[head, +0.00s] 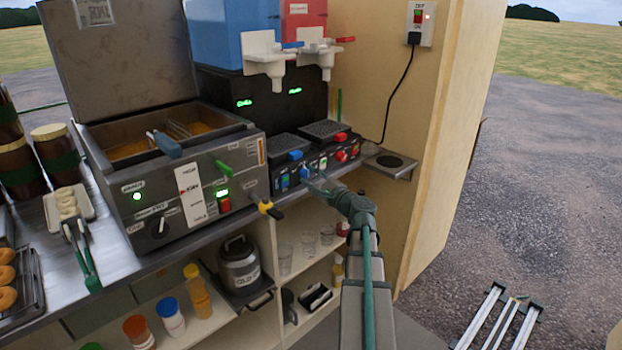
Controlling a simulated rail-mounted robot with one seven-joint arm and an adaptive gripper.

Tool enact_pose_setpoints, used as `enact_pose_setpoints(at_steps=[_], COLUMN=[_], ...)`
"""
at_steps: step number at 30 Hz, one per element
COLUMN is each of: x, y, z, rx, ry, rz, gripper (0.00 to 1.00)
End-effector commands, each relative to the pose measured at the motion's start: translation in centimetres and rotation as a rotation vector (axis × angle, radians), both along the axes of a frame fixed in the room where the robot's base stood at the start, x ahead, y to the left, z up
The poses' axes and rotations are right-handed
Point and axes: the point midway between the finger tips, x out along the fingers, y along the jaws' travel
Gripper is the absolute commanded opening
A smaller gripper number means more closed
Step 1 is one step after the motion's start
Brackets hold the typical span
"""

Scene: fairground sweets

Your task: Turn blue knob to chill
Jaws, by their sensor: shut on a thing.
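The slush machine stands at the back, with a blue tank (213,32) on the left and a red tank (303,20) on the right. Its low front panel carries blue controls on the left half and red ones on the right. The blue knob (304,173) is on this panel, partly covered by my fingers. My gripper (311,177) reaches in from the lower right and is shut on the blue knob. The knob's pointer and the chill marking are too small to read.
A fryer (190,190) stands left of the machine, with a yellow-and-black tap (270,210) sticking out near my arm. A small wall shelf (390,164) and a hanging cable (400,90) are to the right. Shelves with cups and bottles lie below the counter.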

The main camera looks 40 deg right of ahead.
Motion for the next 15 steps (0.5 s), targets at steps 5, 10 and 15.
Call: enact_pose_setpoints(at_steps=[5,10,15], x=[0.01,0.0,0.01], y=[0.06,0.04,0.01], z=[-0.03,-0.05,-0.07], rx=[0.001,0.001,0.001], ry=[0.0,0.0,0.001], rz=[0.001,0.001,0.001], gripper=[0.59,0.61,0.61])
